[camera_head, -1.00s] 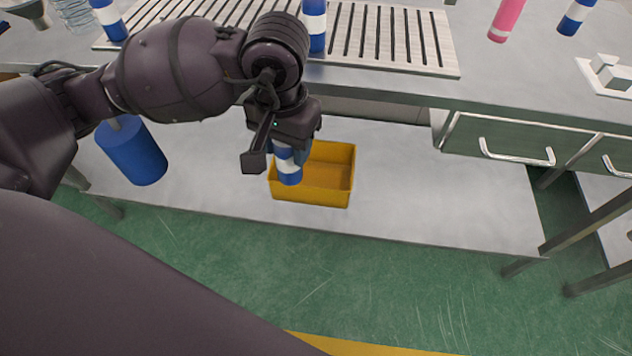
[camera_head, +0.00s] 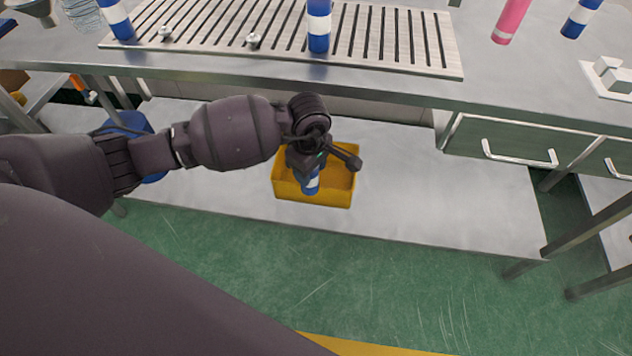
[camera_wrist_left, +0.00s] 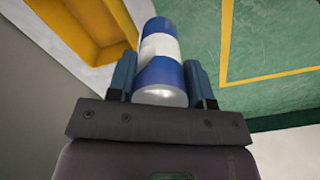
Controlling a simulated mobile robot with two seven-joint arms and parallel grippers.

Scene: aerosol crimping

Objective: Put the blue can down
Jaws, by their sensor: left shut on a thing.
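My left gripper (camera_head: 310,170) is shut on a blue can (camera_head: 312,182) with a white band. In the head view the can shows just below the gripper, over the yellow bin (camera_head: 345,197) on the lower shelf. I cannot tell whether the can is inside the bin or above it. In the left wrist view the can (camera_wrist_left: 160,68) sits between the two fingers of the left gripper (camera_wrist_left: 160,80), and a yellow bin wall (camera_wrist_left: 72,28) shows at upper left. My right gripper is not in view.
More blue cans (camera_head: 319,25) and a pink can (camera_head: 510,18) stand on the worktop with a slatted rack (camera_head: 400,45). A blue container (camera_head: 130,122) is partly hidden behind my left arm. The lower shelf (camera_head: 430,195) is clear right of the bin.

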